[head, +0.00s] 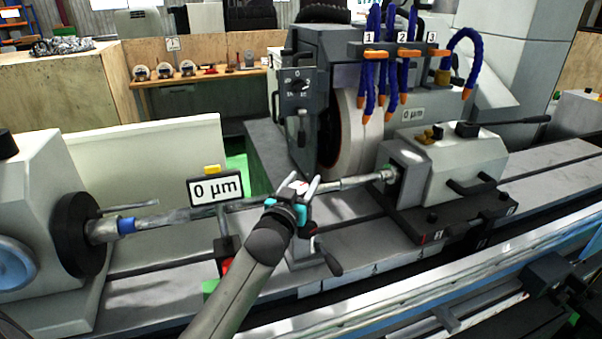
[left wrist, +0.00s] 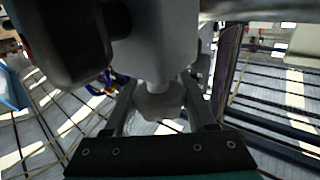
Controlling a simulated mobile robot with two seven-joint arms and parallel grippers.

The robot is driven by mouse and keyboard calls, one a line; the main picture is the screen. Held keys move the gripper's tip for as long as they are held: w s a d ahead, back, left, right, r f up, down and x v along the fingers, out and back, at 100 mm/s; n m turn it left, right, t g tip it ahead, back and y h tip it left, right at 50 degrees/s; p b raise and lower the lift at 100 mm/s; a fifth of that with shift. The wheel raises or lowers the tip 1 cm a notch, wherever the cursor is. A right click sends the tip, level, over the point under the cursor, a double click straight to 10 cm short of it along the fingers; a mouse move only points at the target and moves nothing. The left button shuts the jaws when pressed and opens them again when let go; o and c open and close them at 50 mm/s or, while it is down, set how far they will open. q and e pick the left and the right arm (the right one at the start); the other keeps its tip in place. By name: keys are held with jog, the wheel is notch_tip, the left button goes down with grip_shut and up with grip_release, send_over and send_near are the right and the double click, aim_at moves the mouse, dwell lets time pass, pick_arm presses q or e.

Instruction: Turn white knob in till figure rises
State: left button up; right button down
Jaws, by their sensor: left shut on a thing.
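My left gripper (head: 302,182) reaches up from the bottom of the head view to the steel shaft in the middle of the machine. In the left wrist view its two fingers stand on either side of a pale, faceted white knob (left wrist: 160,103), and it is shut on it. The knob sits below a grey housing (left wrist: 160,45); in the head view the gripper mostly hides it. A display (head: 216,190) left of the gripper reads 0 µm. My right gripper is not in view.
The workpiece shaft (head: 180,217) runs from the left headstock (head: 75,234) to the tailstock (head: 445,165), close to my gripper. The grinding wheel (head: 352,135) and blue hoses (head: 370,75) stand behind. A rail (head: 430,285) crosses the front.

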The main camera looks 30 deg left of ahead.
pick_arm(q)
jog(key=m+h+p, duration=0.2)
jog(key=h, duration=0.1)
jog(key=shift+d+r, duration=0.1)
jog(key=shift+d, duration=0.05)
jog(key=shift+d+m+h, duration=0.15)
jog(key=shift+m+h, duration=0.45)
jog(key=shift+h, duration=0.3)
jog(key=shift+d+m+h, duration=0.15)
jog(key=shift+m+h, duration=0.35)
jog(key=shift+h, duration=0.4)
jog(key=shift+d+m+h, duration=0.1)
jog(key=shift+m+h, duration=0.2)
jog(key=shift+h, duration=0.2)
jog(key=o, duration=1.4)
jog(key=shift+c, duration=0.2)
jog(key=shift+s, duration=0.1)
